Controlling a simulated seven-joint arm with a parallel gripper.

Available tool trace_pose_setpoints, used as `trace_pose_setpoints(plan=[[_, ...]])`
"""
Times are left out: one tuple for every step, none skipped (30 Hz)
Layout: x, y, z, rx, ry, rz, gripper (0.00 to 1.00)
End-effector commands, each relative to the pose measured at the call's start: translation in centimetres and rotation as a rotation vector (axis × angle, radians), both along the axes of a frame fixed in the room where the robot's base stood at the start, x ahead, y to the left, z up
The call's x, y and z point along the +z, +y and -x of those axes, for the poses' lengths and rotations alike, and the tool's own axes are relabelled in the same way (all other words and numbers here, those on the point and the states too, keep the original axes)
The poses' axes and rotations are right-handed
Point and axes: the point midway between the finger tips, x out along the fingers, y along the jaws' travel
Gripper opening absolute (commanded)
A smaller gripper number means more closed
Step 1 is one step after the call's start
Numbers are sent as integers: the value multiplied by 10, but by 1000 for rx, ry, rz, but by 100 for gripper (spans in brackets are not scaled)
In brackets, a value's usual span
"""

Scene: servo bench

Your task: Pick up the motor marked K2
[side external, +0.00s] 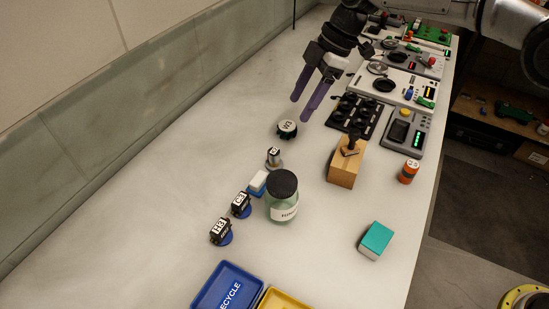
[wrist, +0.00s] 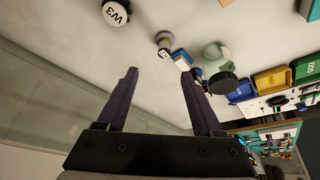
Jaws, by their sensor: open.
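A small silver motor (side external: 274,157) with a white label stands on a grey round base near the middle of the bench. Its label is too small to read surely. It also shows in the wrist view (wrist: 164,42), beyond the fingertips and apart from them. A round dark motor marked W3 (side external: 287,129) stands behind it; it shows at the top left of the wrist view (wrist: 116,12). Dark motors marked C3 (side external: 241,204) and H3 (side external: 221,231) sit on blue bases nearer the front. My gripper (side external: 299,109) is open and empty above the bench, behind W3; its fingers frame the wrist view (wrist: 160,73).
A blue-and-white block (side external: 257,182) and a dark-lidded jar (side external: 283,205) stand close to the silver motor. A wooden block (side external: 345,165), orange cylinder (side external: 409,172) and teal block (side external: 376,240) are to the right. A blue bin (side external: 228,287) is in front. The left bench is clear.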

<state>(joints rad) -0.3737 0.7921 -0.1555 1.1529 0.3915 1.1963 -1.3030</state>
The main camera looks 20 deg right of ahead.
Motion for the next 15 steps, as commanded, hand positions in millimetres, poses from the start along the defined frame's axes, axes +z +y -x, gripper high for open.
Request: trace_pose_setpoints(plan=[[-10, 4, 2, 7, 15, 6, 68], [-14, 6, 3, 10, 22, 9, 68], [-19, 9, 4, 14, 27, 11, 68], [-21, 11, 5, 17, 28, 12, 68], [-23, 13, 5, 19, 27, 11, 68], [-28, 15, 6, 18, 28, 12, 68], [-33, 16, 6, 18, 28, 12, 68], [-38, 18, 6, 18, 29, 12, 68], [-46, 21, 6, 17, 31, 13, 68], [-51, 23, 6, 18, 30, 13, 68], [-56, 26, 6, 18, 30, 13, 68], [-64, 29, 6, 17, 29, 13, 68], [-69, 31, 6, 18, 30, 14, 68], [-73, 32, 6, 18, 30, 14, 68], [-79, 35, 6, 17, 28, 13, 68]])
